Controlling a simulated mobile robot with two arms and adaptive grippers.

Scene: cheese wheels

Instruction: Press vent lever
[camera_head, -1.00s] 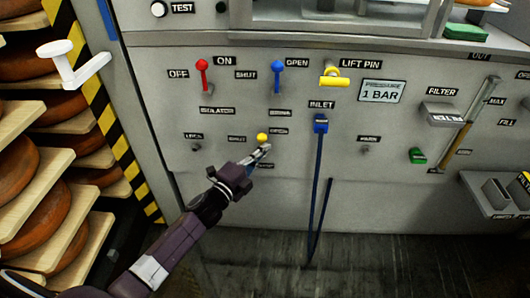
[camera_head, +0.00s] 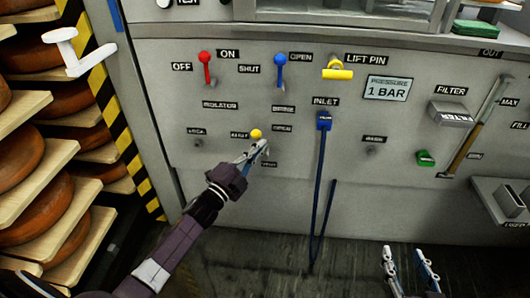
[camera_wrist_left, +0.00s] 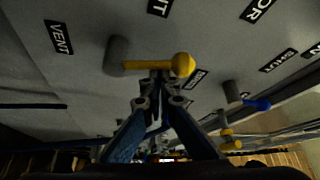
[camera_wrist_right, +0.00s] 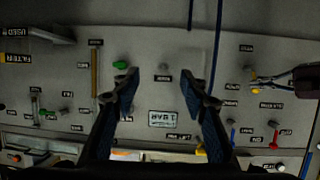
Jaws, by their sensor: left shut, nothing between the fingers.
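The vent lever is a yellow rod with a round yellow knob (camera_head: 256,133) on the grey panel; its base is hidden behind my gripper in the head view. In the left wrist view the yellow lever (camera_wrist_left: 145,65) runs from a grey pivot to its knob, with a VENT label (camera_wrist_left: 58,37) beside the pivot. My left gripper (camera_head: 262,147) is shut and empty, its tips right at the lever; I cannot tell whether they touch it. Its tips show just below the rod in the left wrist view (camera_wrist_left: 160,80). My right gripper (camera_head: 408,258) is open and empty, apart from the panel.
A red lever (camera_head: 204,60), a blue lever (camera_head: 279,62) and a yellow lift pin handle (camera_head: 338,73) sit above. A blue strap (camera_head: 319,190) hangs from the inlet to the right. Shelves of cheese wheels (camera_head: 40,210) stand at the left.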

